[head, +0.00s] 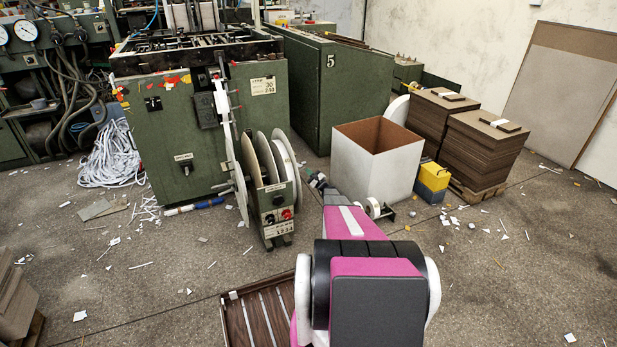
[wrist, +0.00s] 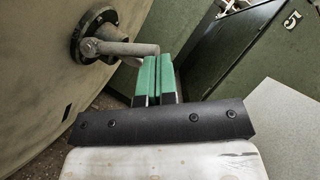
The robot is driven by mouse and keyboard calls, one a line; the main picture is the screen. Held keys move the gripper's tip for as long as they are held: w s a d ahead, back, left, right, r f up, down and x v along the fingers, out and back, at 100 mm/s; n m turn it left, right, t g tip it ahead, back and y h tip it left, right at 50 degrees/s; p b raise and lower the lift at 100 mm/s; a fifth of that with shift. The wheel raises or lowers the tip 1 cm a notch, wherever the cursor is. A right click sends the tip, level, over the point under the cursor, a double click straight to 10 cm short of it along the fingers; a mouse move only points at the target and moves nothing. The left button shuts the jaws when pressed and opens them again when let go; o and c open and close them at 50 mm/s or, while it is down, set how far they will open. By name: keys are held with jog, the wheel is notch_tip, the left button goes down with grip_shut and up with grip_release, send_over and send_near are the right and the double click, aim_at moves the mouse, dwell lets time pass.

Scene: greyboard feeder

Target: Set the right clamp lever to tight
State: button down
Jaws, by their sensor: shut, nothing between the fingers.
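The clamp lever (wrist: 128,48) shows in the wrist view as a grey bar with a short round handle. It is on a dark round hub (wrist: 88,42) on the face of a pale reel disc (wrist: 40,80). The bar points right in that picture. My gripper (wrist: 157,62) has green fingers pressed together and empty, with the tips close to the handle end of the lever. I cannot tell whether they touch. In the head view my gripper (head: 316,181) is small, just right of the right reel disc (head: 286,160). The lever cannot be made out there.
The green machine (head: 175,140) is behind the reels. A brown slatted tray (head: 255,315) lies in front. Paper scraps litter the open floor.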

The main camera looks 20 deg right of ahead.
jog(key=a+r+n+g, duration=0.5)
jog(key=r+n, duration=0.1)
jog(key=n, duration=0.5)
jog(key=shift+g, duration=0.3)
jog(key=shift+s+a, duration=0.1)
jog(key=shift+a, duration=0.05)
jog(key=shift+f, duration=0.1)
jog(key=s+d, duration=0.9)
jog(key=shift+d, duration=0.25)
jog(key=shift+s+f, duration=0.1)
